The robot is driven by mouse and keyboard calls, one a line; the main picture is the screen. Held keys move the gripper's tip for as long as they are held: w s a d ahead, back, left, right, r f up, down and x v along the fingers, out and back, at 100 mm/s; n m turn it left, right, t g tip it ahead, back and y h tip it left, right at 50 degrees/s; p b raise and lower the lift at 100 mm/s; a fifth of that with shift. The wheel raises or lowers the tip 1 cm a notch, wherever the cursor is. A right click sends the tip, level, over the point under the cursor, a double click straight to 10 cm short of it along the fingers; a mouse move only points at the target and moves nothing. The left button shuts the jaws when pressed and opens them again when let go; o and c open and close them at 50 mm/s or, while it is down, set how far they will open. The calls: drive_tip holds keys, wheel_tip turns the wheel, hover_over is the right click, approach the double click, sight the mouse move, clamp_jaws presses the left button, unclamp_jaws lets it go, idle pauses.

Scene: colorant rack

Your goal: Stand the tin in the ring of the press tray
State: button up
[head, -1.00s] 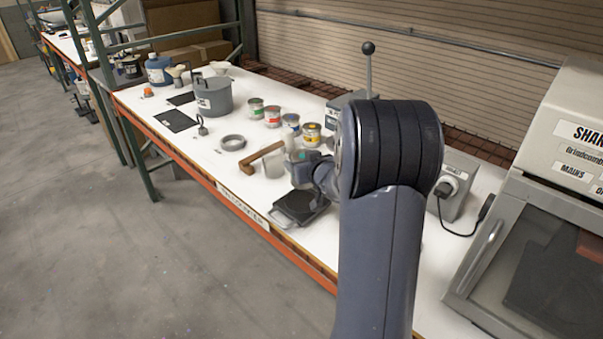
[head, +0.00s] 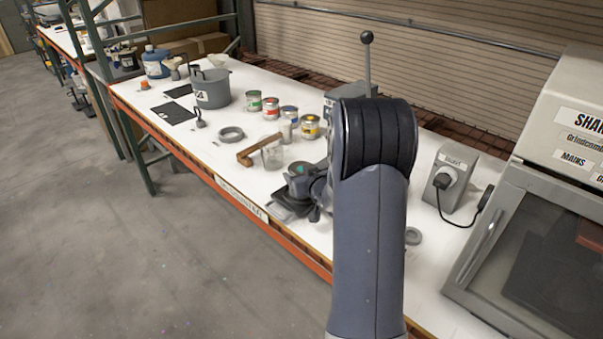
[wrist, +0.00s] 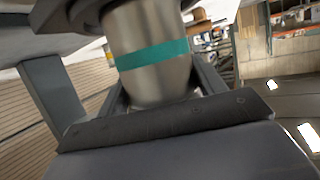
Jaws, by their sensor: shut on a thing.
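The tin (wrist: 150,55) is a bare silver cylinder with a teal band in the wrist view. My gripper (wrist: 155,85) is shut on it, one finger on each side. In the head view my gripper (head: 308,188) is low over the front part of the bench, left of my arm. I cannot tell whether the tin touches the tray.
Several colour-labelled cans (head: 289,116) are behind. A lever (head: 367,70) rises behind my arm. A grey socket box (head: 452,180) and a large shaker cabinet (head: 520,220) are right.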

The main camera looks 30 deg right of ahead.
drive_tip(key=o, duration=1.1)
drive_tip(key=shift+r, duration=0.15)
drive_tip(key=v, duration=1.2)
drive_tip(key=shift+b, duration=0.4)
